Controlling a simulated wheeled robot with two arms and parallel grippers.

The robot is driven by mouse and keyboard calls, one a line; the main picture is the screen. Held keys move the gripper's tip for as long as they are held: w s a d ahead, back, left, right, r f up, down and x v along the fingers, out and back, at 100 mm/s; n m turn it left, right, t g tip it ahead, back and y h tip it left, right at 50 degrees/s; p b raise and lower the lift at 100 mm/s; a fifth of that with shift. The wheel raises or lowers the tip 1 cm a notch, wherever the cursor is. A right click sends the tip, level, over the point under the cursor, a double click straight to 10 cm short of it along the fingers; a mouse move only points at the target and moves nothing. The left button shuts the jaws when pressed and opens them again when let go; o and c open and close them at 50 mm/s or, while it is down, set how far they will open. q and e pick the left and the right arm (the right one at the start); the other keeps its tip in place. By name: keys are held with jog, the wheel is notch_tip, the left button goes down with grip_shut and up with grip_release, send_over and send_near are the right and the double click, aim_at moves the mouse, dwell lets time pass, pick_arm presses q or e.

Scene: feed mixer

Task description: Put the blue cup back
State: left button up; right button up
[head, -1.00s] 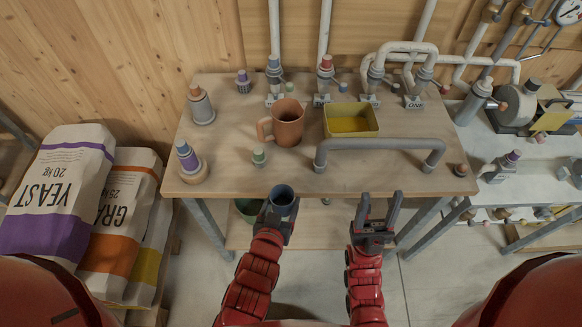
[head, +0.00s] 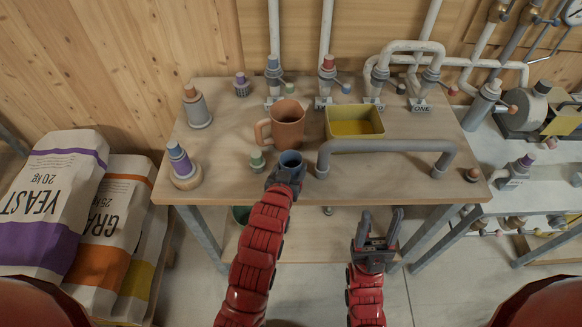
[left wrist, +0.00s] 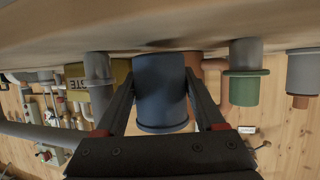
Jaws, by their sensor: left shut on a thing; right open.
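The blue cup (head: 290,159) is held by my left gripper (head: 288,172) over the front part of the wooden table, in front of the brown mug (head: 287,125). In the left wrist view the blue cup (left wrist: 160,88) sits between the two dark fingers. That view is upside down, and the cup's one end is close to the tabletop; I cannot tell if it touches. My right gripper (head: 381,217) is open and empty, in front of the table's front edge.
A green-topped small piece (head: 257,161) stands just left of the cup. A grey pipe handle (head: 385,146) is close on its right. A yellow tray (head: 354,122) stands behind the handle. Bare tabletop (head: 230,180) lies front left.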

pick_arm(q)
jog(key=shift+f, duration=0.45)
jog(key=shift+f, duration=0.1)
jog(key=shift+f, duration=0.15)
jog(key=o, duration=1.4)
jog(key=shift+o, duration=0.2)
